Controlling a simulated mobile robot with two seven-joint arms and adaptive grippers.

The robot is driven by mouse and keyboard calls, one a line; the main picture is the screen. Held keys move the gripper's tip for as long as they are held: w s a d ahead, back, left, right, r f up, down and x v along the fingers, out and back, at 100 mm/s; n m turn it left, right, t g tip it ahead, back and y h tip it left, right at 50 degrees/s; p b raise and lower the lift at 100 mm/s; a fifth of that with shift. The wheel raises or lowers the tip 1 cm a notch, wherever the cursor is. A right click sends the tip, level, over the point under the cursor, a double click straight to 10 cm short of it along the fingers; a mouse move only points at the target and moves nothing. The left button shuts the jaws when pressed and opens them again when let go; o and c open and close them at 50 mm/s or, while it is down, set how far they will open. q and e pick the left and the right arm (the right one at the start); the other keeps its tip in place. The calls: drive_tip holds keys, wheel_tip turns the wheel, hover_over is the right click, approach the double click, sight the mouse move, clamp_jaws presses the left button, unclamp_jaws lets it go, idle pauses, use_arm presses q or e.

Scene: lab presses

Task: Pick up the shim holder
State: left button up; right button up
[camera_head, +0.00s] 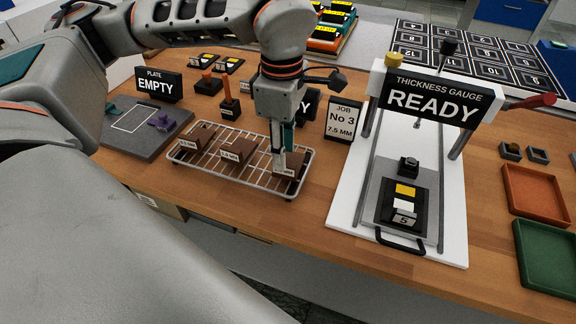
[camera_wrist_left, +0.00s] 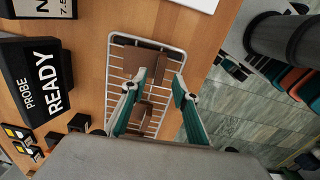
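A wire rack (camera_head: 243,179) on the wooden table carries several brown blocks with small white thickness labels: a left block (camera_head: 197,138), a middle block (camera_head: 237,150) and a right block (camera_head: 291,168). Which item is the shim holder, I cannot tell for sure. My left gripper (camera_head: 284,165) points down at the right end of the rack, over the right block and partly hiding it. In the left wrist view my left gripper (camera_wrist_left: 160,80) has its two teal fingers apart, with rack wires and brown pieces visible beneath. Contact is unclear. My right gripper is out of view.
A thickness gauge (camera_head: 453,170) marked READY stands right of the rack, with a job card (camera_head: 343,119) reading No 3, 7.5 MM. Left are a grey plate (camera_head: 115,141) and an EMPTY sign (camera_head: 157,86). Orange (camera_head: 535,190) and green (camera_head: 550,254) trays lie far right.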

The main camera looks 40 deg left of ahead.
sight(289, 160)
use_arm(q)
wheel_tip(289, 160, down, 3)
drive_tip(key=shift+f, duration=0.2)
clamp_jaws()
drive_tip(key=shift+r, duration=0.1)
